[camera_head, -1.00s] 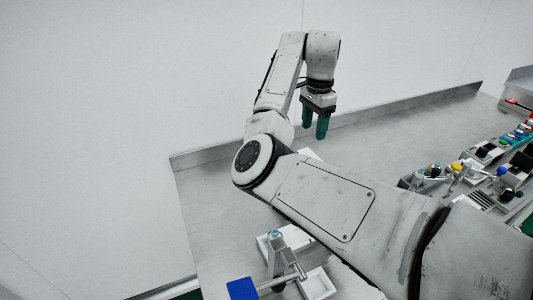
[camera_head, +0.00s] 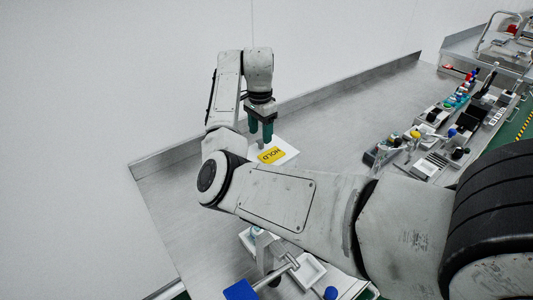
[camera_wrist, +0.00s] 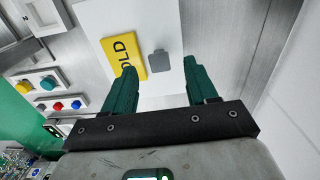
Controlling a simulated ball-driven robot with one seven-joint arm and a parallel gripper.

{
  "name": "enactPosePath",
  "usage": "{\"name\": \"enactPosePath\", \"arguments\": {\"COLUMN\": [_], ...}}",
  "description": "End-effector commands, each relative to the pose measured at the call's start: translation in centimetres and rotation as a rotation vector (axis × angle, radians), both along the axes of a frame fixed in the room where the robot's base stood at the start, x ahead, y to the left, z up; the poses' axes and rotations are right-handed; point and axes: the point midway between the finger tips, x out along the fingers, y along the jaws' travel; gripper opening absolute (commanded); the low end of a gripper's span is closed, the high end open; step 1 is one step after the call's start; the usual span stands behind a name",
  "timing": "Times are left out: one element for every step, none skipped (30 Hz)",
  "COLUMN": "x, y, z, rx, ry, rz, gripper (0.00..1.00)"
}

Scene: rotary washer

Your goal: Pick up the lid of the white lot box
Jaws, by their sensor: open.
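The white lot box lid (camera_head: 290,152) lies flat at the back of the steel bench, with a yellow HOLD label (camera_head: 271,155) on it. The wrist view shows the lid (camera_wrist: 100,18) with the label (camera_wrist: 124,54) and a small grey knob (camera_wrist: 159,62). My gripper (camera_head: 261,139) points down over the lid's back left part, its two green fingers apart and empty. In the wrist view my gripper (camera_wrist: 157,78) has the knob lying between and beyond its fingertips. I cannot tell the height of the fingertips above the lid. The box body under the lid is hidden.
Switches and coloured buttons (camera_head: 440,130) line the bench's right side. A blue block (camera_head: 240,290) and a white tray (camera_head: 308,270) are at the front, partly behind my arm. A raised steel edge (camera_head: 330,97) runs along the back. The bench (camera_head: 345,125) right of the lid is clear.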

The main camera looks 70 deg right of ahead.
Motion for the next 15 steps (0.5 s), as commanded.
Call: {"name": "enactPosePath", "arguments": {"x": [-0.1,0.0,0.0,0.0,0.0,0.0,0.0,0.0,0.0,0.0,0.0,0.0,0.0,0.0,0.0], "y": [0.0,0.0,0.0,0.0,0.0,0.0,0.0,0.0,0.0,0.0,0.0,0.0,0.0,0.0,0.0], "z": [-0.5,-1.0,-1.5,-1.9,-2.1,-2.4,-2.6,-2.7,-2.7,-2.7,-2.7,-2.7,-2.7,-2.7,-2.7], "rx": [0.002,0.002,0.002,0.001,0.002,0.002,0.001,0.000,0.000,0.000,0.000,0.000,0.000,0.000,0.000], "ry": [0.002,0.002,0.001,0.002,0.001,0.001,0.000,0.001,0.000,0.000,0.000,0.000,0.000,0.000,0.000], "rz": [0.000,0.001,0.001,0.001,0.000,0.000,0.000,0.000,0.000,0.000,0.000,0.000,0.000,0.000,0.000], "gripper": [0.57,0.57,0.57,0.57,0.57,0.57,0.57,0.57,0.57,0.57,0.57,0.57,0.57,0.57,0.55]}}
